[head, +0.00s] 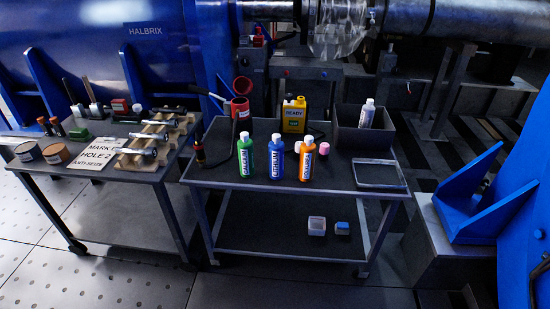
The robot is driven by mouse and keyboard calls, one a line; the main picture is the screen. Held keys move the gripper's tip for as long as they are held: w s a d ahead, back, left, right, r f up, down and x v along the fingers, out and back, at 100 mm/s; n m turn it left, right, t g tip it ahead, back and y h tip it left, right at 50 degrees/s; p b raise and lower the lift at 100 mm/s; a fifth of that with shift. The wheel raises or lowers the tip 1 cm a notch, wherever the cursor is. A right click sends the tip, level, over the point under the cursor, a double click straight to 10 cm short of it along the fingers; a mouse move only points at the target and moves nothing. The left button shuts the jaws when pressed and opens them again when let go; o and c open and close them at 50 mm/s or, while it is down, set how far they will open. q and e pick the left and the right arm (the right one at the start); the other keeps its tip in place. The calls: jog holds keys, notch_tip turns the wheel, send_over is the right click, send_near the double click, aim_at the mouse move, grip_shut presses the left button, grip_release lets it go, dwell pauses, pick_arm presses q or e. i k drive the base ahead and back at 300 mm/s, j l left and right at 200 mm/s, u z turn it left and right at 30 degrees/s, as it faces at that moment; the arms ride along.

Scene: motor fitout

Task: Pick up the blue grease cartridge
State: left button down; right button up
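The blue cartridge (277,160) stands upright on the top of the middle trolley (232,179), near its front edge. It has a pale cap and a white label with print too small to read. A green cartridge (246,156) stands to its left with a gap. An orange cartridge (307,160) stands close to its right. Nothing stands in front of the blue one. Neither of my grippers shows in the head view.
A yellow can (294,115) stands behind the cartridges. A grey bin (376,139) holds a white bottle (367,113). A shallow clear tray (379,174) lies at the right. A red container (240,107) stands at the back left. A crowded second table (113,174) stands left.

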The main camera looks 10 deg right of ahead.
aim_at(276, 147)
jog(key=i+j+z, duration=0.35)
jog(key=j, duration=0.25)
jog(key=i+j+z, duration=0.2)
jog(key=j, duration=0.15)
jog(key=i+j+z, duration=0.2)
jog(key=j, duration=0.15)
jog(key=k, duration=0.1)
